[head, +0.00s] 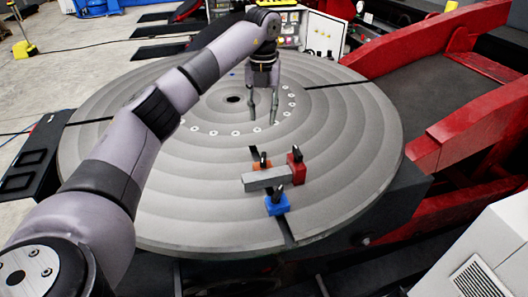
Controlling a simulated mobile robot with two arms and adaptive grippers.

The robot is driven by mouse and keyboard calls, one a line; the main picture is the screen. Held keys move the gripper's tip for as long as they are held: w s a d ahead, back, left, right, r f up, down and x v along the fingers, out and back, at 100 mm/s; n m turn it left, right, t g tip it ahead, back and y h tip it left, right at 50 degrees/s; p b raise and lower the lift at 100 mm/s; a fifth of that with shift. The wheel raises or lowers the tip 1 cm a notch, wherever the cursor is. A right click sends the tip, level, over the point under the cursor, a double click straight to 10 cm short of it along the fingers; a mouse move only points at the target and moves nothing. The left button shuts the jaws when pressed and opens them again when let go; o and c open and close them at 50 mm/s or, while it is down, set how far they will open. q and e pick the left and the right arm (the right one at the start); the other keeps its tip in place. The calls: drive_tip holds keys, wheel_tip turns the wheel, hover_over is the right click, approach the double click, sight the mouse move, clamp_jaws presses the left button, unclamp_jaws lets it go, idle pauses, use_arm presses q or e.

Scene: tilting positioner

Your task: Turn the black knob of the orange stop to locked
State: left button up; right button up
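The orange stop (257,167) sits on the round grey table, behind a grey bar (266,181) that hides its lower front. Its small black knob (263,158) stands up on top; whether it is locked is too small to tell. My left gripper (262,118) points down above the table, behind and apart from the orange stop. Its two fingers are spread with nothing between them. My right gripper is not in view.
A red stop (296,170) with a black knob stands at the bar's right end, and a blue stop (277,206) with a black knob in front. The round table (200,205) is otherwise largely clear. A red frame (440,40) rises at the right.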

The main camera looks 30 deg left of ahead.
sight(263, 156)
use_arm(q)
wheel_tip(263, 156, down, 15)
drive_tip(key=p, duration=0.3)
drive_tip(key=shift+c, duration=0.3)
drive_tip(key=shift+c, duration=0.7)
clamp_jaws()
